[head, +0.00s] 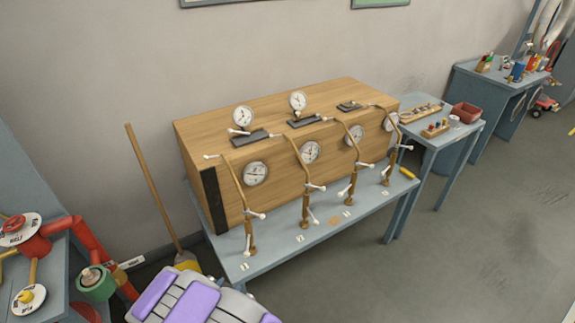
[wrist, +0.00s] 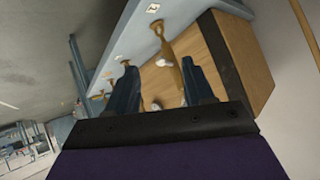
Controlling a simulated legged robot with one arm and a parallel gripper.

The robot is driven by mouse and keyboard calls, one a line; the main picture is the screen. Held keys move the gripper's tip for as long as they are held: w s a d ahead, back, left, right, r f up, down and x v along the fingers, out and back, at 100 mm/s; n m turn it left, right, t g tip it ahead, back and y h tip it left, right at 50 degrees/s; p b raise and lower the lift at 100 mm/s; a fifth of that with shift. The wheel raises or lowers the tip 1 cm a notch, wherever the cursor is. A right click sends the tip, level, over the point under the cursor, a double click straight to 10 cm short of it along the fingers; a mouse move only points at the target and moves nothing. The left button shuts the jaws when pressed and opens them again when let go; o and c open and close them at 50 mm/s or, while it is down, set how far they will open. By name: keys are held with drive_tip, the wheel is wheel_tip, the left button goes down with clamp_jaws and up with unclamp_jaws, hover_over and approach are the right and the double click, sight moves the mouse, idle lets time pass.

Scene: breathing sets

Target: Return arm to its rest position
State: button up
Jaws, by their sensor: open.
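My gripper (wrist: 160,82) shows in the wrist view with its two dark blue-grey fingers apart and nothing held between them. A brass pipe stand (wrist: 167,45) appears beyond the fingertips, partly between them in the picture, on a grey bench (wrist: 125,28). The wrist view is turned over, with the bench surface at the top. In the head view, purple and grey parts of my own body (head: 190,302) show at the bottom in front of the bench (head: 268,257). The fingers cannot be made out there.
A wooden gauge cabinet (head: 282,133) stands on the bench, with several brass pipes in front. A broom (head: 152,190) leans at the left, near red piping (head: 92,240). A side table (head: 459,138) with a red bin (head: 466,112) stands at the right. The right floor is clear.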

drive_tip(key=w+d+r+g+y, duration=0.2)
drive_tip(key=d+r+g, duration=0.2)
drive_tip(key=r, duration=0.9)
drive_tip(key=s+d+r+n+g, duration=0.25)
drive_tip(key=s+d+r, duration=0.35)
drive_tip(key=d+r, duration=0.4)
drive_tip(key=s+d+r+g, duration=0.1)
drive_tip(key=s+d+r, duration=0.3)
drive_tip(key=s, duration=0.5)
drive_tip(key=s+d+r+n+g+h, duration=0.1)
drive_tip(key=s+d+r, duration=0.3)
drive_tip(key=s+d, duration=0.4)
drive_tip(key=s+d+r+g, duration=0.3)
drive_tip(key=s+d+r, duration=0.2)
drive_tip(key=s+d, duration=0.2)
drive_tip(key=s, duration=0.2)
drive_tip(key=shift+s+d, duration=0.2)
drive_tip(key=shift+s, duration=0.1)
drive_tip(key=shift+n+g, duration=0.25)
drive_tip(key=shift+c, duration=0.4)
